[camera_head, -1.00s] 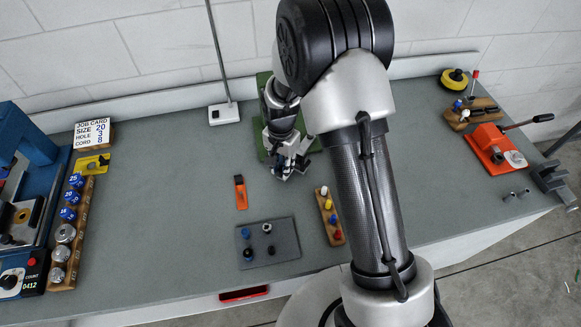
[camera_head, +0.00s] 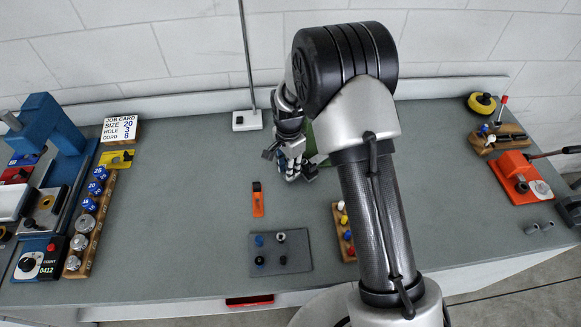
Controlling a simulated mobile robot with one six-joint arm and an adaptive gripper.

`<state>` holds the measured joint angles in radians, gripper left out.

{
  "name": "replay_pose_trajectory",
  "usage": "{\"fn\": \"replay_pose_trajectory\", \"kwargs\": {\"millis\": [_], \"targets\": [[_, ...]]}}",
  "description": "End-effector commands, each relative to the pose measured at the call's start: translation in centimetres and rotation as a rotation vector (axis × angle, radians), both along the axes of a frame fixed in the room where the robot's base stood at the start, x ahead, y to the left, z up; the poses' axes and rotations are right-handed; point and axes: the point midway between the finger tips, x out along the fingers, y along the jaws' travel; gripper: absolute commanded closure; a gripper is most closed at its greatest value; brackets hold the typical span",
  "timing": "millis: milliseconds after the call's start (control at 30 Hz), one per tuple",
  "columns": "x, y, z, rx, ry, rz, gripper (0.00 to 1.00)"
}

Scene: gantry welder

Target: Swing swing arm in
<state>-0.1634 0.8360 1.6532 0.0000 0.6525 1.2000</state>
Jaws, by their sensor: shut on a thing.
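My gripper (camera_head: 293,172) is over the bench at the back middle, pointing down. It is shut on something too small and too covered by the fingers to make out. A green part (camera_head: 314,141) shows just right of my gripper, mostly hidden behind my arm. I cannot pick out the swing arm for certain. A blue machine (camera_head: 52,135) with a raised blue head stands at the far left, apart from my gripper.
An orange-handled tool (camera_head: 258,199), a dark plate with pegs (camera_head: 297,238) and a wooden peg strip (camera_head: 337,218) lie in front. A thin post rises from a white base (camera_head: 246,121). An orange vise-like tool (camera_head: 512,174) is at right. The bench's left middle is clear.

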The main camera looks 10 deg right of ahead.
Motion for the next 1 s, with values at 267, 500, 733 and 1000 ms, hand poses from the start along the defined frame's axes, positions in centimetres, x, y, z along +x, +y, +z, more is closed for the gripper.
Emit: {"fn": "replay_pose_trajectory", "kwargs": {"millis": [267,500,733,1000], "targets": [[0.06,0.02,0.01,0.001,-0.001,-0.001,1.00],[0.05,0.02,0.01,0.001,-0.001,-0.001,0.70],[0.03,0.01,0.01,0.000,0.000,-0.001,0.57],[0.04,0.00,0.12,0.001,-0.001,-0.001,0.57]]}}
